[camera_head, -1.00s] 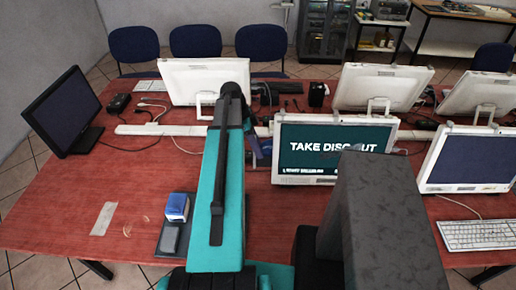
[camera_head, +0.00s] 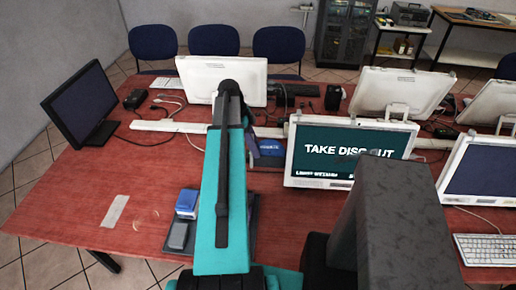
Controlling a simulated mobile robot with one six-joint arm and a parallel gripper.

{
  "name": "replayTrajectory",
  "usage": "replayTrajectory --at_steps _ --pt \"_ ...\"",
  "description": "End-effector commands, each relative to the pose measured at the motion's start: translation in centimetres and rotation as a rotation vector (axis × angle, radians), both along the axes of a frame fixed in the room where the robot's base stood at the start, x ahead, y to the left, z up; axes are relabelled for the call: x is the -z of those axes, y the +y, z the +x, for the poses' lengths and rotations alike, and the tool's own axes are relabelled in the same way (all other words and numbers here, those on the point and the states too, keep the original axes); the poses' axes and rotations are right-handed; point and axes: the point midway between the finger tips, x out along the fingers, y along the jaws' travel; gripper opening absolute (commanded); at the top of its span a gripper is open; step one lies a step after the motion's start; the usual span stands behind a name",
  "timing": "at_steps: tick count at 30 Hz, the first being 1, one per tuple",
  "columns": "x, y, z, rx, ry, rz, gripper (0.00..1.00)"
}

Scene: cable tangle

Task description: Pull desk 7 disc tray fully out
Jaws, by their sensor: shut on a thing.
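A monitor (camera_head: 350,151) on the red desk (camera_head: 70,212) shows "TAKE DISC OUT" on a dark green screen. Smaller text below it is partly hidden by my own grey body part. A blue item (camera_head: 271,148) with white lettering sits left of this monitor, just right of my teal arm. I cannot tell whether it belongs to a disc drive. No disc tray can be made out. My arm reaches forward over the desk and bends down at its far end.
A black monitor (camera_head: 82,104) stands at the left. White-backed monitors (camera_head: 228,80) stand along the middle, with a white cable channel (camera_head: 165,126) and loose cables. A blue-topped box (camera_head: 186,203) sits close left of my arm. The front left of the desk is mostly clear.

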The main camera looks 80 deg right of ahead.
Motion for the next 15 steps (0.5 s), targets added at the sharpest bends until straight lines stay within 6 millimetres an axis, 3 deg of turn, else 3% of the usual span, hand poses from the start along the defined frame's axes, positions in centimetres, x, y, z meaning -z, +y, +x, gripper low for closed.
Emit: replayTrajectory --at_steps 3,4,7,15 --pt "-0.03 -0.04 -0.01 -0.001 0.0 -0.001 0.0" --pt "-0.03 -0.04 -0.01 -0.001 0.0 -0.001 0.3" --pt "-0.03 -0.04 -0.02 0.0 0.0 -0.001 0.47" --pt "-0.02 -0.02 -0.04 0.0 0.0 0.0 0.47"
